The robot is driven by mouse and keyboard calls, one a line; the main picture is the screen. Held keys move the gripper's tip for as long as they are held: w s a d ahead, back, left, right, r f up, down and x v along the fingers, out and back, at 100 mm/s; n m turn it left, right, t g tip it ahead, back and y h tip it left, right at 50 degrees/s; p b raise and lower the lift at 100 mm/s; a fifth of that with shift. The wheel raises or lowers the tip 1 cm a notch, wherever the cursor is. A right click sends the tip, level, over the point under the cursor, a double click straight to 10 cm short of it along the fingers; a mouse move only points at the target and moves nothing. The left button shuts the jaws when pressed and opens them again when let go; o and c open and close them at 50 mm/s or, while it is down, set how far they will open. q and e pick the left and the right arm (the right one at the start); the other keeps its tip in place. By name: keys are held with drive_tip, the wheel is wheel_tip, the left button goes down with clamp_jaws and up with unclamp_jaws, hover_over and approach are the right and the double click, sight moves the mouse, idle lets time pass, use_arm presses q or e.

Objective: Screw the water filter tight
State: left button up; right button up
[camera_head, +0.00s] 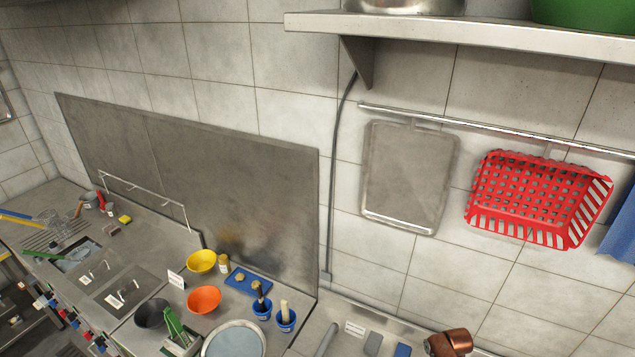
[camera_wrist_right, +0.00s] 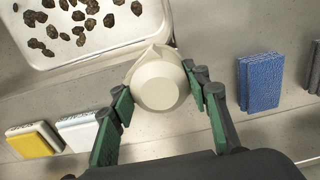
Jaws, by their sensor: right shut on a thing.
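In the right wrist view, my right gripper (camera_wrist_right: 158,84) is shut on a cream, rounded part (camera_wrist_right: 158,92), which I take to be the water filter. Its green-padded fingers lie along both sides of the part. The part has a smooth round face toward the camera and a wider, pointed rim behind it. What it is joined to, if anything, is hidden behind it. I cannot make out the water filter in the head view. Neither gripper shows in the head view.
In the wrist view, a pale tray of dark lumps (camera_wrist_right: 35,55), a blue sponge (camera_wrist_right: 260,83) and a yellow-and-white sponge (camera_wrist_right: 33,141) lie near the gripper. The head view shows a red basket (camera_head: 535,197) on the wall, a shelf (camera_head: 480,33) and a crowded counter with an orange bowl (camera_head: 204,299).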

drive_tip(key=shift+s+a+f, duration=0.25)
drive_tip(key=shift+s+f, duration=0.1)
drive_tip(key=shift+f, duration=0.1)
drive_tip(key=shift+c, duration=0.7)
drive_tip(key=shift+f, duration=0.1)
drive_tip(key=m, duration=0.2)
drive_tip(key=shift+a+m, duration=0.1)
drive_tip(key=shift+m, duration=0.2)
drive_tip(key=m, duration=0.3)
drive_tip(key=o, duration=1.7)
drive_tip(key=shift+w+d, duration=0.25)
drive_tip(key=shift+c, duration=0.2)
drive_tip(key=shift+r, duration=0.2)
